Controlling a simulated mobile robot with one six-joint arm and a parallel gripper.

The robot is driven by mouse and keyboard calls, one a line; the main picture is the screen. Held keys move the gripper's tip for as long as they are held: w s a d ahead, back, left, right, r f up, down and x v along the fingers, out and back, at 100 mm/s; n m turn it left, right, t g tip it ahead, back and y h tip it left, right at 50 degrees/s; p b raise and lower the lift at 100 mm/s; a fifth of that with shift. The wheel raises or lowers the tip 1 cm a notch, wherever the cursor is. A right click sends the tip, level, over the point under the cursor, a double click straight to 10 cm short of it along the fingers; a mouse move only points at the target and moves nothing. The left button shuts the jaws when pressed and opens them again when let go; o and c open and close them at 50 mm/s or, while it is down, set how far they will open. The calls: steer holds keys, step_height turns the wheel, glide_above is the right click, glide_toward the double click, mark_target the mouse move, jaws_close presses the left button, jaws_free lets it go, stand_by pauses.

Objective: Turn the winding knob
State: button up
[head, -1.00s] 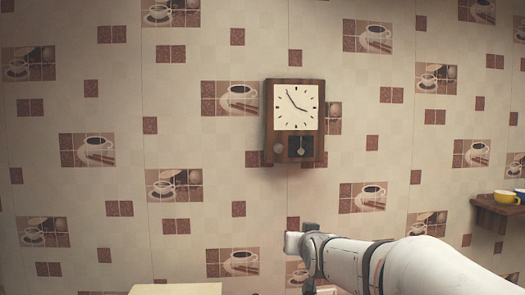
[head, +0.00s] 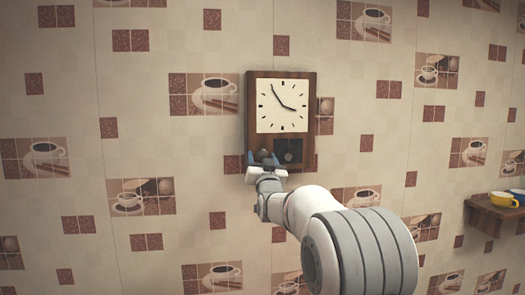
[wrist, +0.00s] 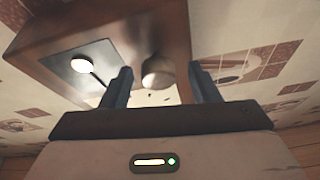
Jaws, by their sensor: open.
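A wooden wall clock (head: 311,92) with a square cream face hangs on the wall. Its winding knob (head: 262,154), round and dull brown-grey, is low on the left of the case. The knob also shows in the wrist view (wrist: 157,72), where the clock is seen from below. My gripper (head: 264,159) is at the clock's lower left corner. Its two dark fingers are open, one on each side of the knob. I see gaps between the knob and both fingers. The gripper hides part of the case's lower edge in the head view.
A pendulum (wrist: 82,63) in a dark window sits right beside the knob, close to one finger. A wooden shelf (head: 487,213) with a yellow cup (head: 503,199) and a blue cup is at the right. The patterned wall around the clock is otherwise clear.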

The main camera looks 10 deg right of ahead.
steer(key=shift+w+d+r, duration=0.1)
steer(key=shift+w+r, duration=0.35)
steer(key=shift+w, duration=0.2)
steer(key=shift+c, duration=0.3)
steer(key=c, duration=0.9)
